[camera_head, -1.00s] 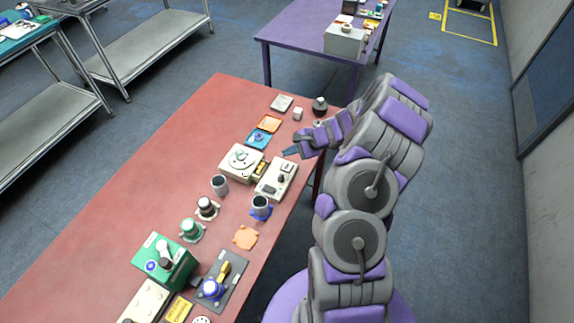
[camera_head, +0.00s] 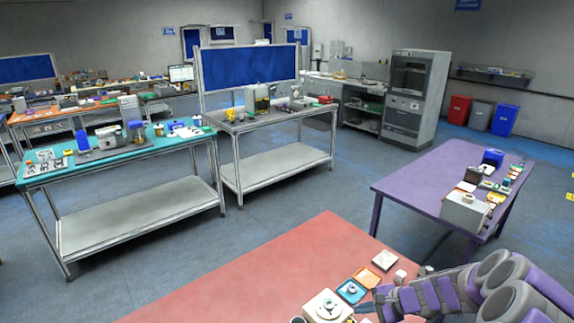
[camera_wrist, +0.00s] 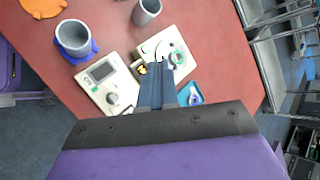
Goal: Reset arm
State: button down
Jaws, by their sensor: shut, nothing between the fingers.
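My arm, purple and grey, shows at the lower right of the head view. My gripper (camera_wrist: 156,64) is in the wrist view, with its two dark fingers together and nothing between them. It hangs above the red table (camera_head: 270,270), over the area of two pale devices. One is a white device with a round top (camera_wrist: 168,48); the other is a pale device with a small screen (camera_wrist: 104,78). In the head view my fingertips are hard to make out at the bottom edge.
A grey cup in a blue holder (camera_wrist: 74,40), another grey cup (camera_wrist: 147,11) and an orange piece (camera_wrist: 42,7) are on the red table. Blue and orange trays (camera_head: 352,291) (camera_head: 367,276) lie near it. A purple table (camera_head: 420,188) stands beyond; floor lies between.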

jog(key=s+a+r+n+g+h, duration=0.2)
jog(key=s+a+r+n+g, duration=0.3)
jog(key=s+a+r+n, duration=0.7)
jog(key=s+d+r+n+h, duration=0.1)
jog(key=s+r+h, duration=0.2)
jog(key=s, duration=1)
jog(key=s+d+r+g+h, duration=0.1)
jog(key=s+r+h, duration=0.2)
jog(key=s, duration=1)
jog(key=shift+d+r+n, duration=0.15)
jog(key=shift+d+n, duration=0.15)
jog(key=shift+n, duration=0.1)
